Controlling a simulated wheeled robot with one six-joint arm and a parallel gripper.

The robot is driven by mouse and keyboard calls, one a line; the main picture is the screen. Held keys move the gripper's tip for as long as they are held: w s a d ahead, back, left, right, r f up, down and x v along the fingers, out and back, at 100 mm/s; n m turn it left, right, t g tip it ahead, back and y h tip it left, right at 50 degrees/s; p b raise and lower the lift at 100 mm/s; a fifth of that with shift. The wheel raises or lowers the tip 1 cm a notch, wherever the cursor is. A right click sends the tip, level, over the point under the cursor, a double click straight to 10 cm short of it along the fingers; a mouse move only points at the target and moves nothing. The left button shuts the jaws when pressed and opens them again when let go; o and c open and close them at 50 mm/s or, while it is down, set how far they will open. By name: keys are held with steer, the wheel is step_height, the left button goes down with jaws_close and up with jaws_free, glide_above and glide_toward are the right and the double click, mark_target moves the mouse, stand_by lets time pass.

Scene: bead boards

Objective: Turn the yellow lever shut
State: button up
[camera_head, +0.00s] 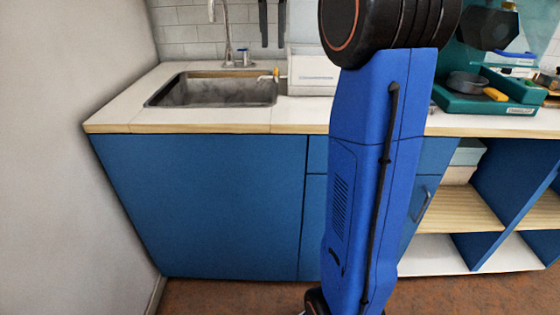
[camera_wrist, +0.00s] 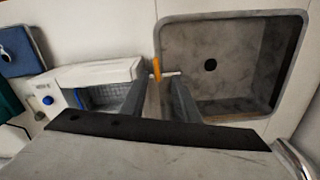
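The small yellow-orange lever (camera_wrist: 156,68) stands at the sink's edge in the wrist view, beside a short pale rod (camera_wrist: 171,73). In the head view the lever (camera_head: 276,73) shows at the right end of the sink, close to a white box. My gripper (camera_wrist: 158,84) has its two dark fingers apart, with a gap between them. In the wrist view the lever lies at the far end of that gap, near the fingertips. I cannot tell whether they touch it. My gripper is not visible in the head view.
The sink basin (camera_wrist: 175,60) lies right of the lever. A white unit (camera_wrist: 97,72) with a blue knob is on the left. A faucet (camera_head: 228,40) rises behind the sink. A teal station (camera_head: 462,100) with a yellow handle stands farther right. The counter's left end (camera_head: 115,112) is clear.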

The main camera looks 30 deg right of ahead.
step_height(320, 180, up, 10)
steer(key=s+a+f+n+t, duration=0.2)
steer(key=s+a+f+n, duration=0.2)
steer(key=s+f, duration=0.9)
steer(key=s+a+f+n+t, duration=0.2)
steer(key=s+a+f+n, duration=0.2)
steer(key=s+a+f, duration=0.6)
steer(key=shift+s+a+f, duration=0.4)
steer(key=shift+s+f, duration=1.25)
steer(key=shift+f, duration=2.4)
steer(key=s+a+f+n, duration=0.1)
steer(key=s+f, duration=0.4)
steer(key=f, duration=0.3)
steer(key=shift+n+t, duration=0.3)
steer(key=shift+t, duration=0.1)
